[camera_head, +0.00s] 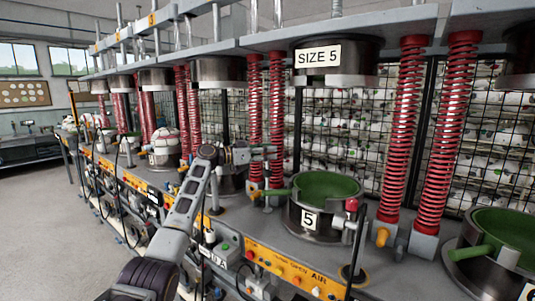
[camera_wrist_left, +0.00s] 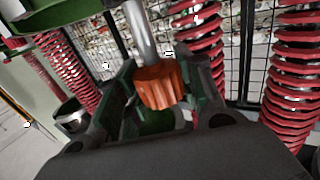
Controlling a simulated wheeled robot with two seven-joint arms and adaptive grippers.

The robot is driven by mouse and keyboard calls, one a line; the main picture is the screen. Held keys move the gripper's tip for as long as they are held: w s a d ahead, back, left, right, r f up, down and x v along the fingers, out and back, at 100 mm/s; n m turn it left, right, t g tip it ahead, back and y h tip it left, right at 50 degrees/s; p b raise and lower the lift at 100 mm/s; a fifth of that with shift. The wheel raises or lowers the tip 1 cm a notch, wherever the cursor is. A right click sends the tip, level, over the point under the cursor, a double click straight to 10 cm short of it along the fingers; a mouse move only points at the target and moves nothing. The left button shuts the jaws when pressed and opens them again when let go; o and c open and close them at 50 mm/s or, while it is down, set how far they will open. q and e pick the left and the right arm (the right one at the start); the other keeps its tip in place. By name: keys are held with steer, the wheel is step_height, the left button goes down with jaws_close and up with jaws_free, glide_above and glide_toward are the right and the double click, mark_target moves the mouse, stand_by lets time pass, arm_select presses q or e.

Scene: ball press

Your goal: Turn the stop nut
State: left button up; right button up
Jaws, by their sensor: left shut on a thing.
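The orange stop nut (camera_wrist_left: 161,87) sits on a grey metal rod (camera_wrist_left: 140,35) in the left wrist view. My left gripper (camera_head: 266,153) reaches in among the red springs, left of the SIZE 5 press, in the head view. In the left wrist view its dark fingers (camera_wrist_left: 163,98) stand on both sides of the nut and are shut on it. In the head view the nut cannot be made out at the gripper. My right gripper is in neither view.
Red coil springs (camera_head: 405,130) stand close around the gripper. A green-lined mould marked 5 (camera_head: 309,220) sits below and right, under the SIZE 5 upper die (camera_head: 335,80). A yellow control panel (camera_head: 290,268) runs along the bench front. Wire mesh stands behind.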

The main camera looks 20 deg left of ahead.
arm_select(q)
steer(key=shift+a+g, duration=0.1)
steer(key=shift+g, duration=0.2)
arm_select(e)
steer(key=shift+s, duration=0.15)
arm_select(q)
steer(key=shift+m+h, duration=0.4)
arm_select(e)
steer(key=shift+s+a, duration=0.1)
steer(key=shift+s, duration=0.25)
arm_select(q)
steer(key=shift+g, duration=0.4)
steer(key=shift+w+a+r+m+g+h+p, duration=0.15)
steer(key=shift+m+g+h+p, duration=0.15)
steer(key=shift+m+g+p, duration=0.15)
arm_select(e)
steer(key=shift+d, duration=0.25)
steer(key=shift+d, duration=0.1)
